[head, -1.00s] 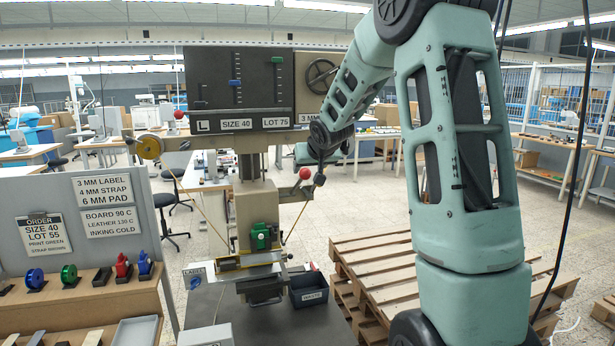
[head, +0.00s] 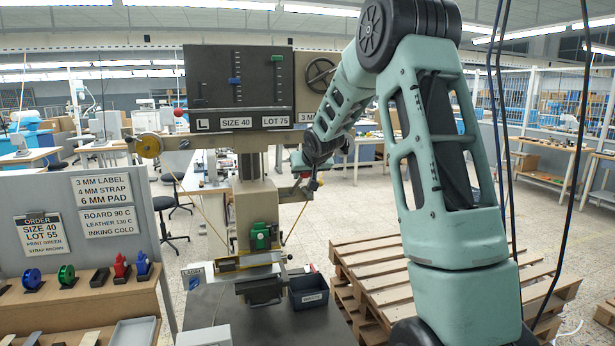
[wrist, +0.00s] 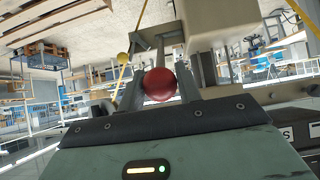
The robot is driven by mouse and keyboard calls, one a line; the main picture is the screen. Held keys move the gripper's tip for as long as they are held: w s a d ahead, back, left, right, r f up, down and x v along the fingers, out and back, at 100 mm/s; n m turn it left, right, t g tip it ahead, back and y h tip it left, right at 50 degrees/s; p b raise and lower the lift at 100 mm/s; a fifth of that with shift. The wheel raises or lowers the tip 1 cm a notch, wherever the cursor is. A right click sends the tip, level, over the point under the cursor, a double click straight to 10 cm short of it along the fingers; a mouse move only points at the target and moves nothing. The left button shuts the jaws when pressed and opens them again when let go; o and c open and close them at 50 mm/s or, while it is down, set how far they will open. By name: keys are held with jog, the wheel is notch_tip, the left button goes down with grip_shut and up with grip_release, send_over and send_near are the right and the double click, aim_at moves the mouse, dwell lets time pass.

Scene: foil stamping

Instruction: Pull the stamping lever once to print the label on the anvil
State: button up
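The stamping press (head: 257,215) stands ahead with its anvil (head: 250,262) low at the front. A pale strip lies along the anvil; any print on it is too small to make out. My gripper (head: 315,183) is at the right side of the press, at the lever. In the wrist view the lever's red ball knob (wrist: 159,85) sits between the two fingers of my gripper (wrist: 160,88), filling most of the gap. Whether the fingers press on it cannot be made out. In the head view my arm mostly hides the knob.
A dark bin (head: 308,292) stands right of the anvil. Wooden pallets (head: 375,270) lie on the floor to the right. A shelf (head: 80,300) with coloured foil rolls and tools stands at the left, below an order board (head: 42,233). Another red knob (head: 179,112) is at the upper left.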

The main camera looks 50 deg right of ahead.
jog(key=c, duration=0.5)
jog(key=shift+o, duration=0.2)
jog(key=f+b, duration=0.1)
jog(key=s+f+b, duration=0.1)
jog(key=a+f+b, duration=0.1)
jog(key=shift+s, duration=0.3)
jog(key=shift+s+a+f+b, duration=0.1)
jog(key=shift+s+f+b, duration=0.1)
jog(key=shift+f+b, duration=0.35)
jog(key=shift+s+a+f+b, duration=0.15)
jog(key=shift+f+b, duration=0.35)
jog(key=shift+f, duration=0.05)
jog(key=shift+s+a+f+b, duration=0.1)
jog(key=shift+s+f+b, duration=0.1)
jog(key=shift+f+b, duration=0.35)
jog(key=shift+s+a+f+b, duration=0.1)
jog(key=shift+s+f+b, duration=0.1)
jog(key=shift+f+b, duration=0.6)
jog(key=shift+s+a+f+b, duration=0.1)
jog(key=shift+s+f+b, duration=0.05)
jog(key=shift+f+b, duration=0.6)
jog(key=shift+f, duration=0.1)
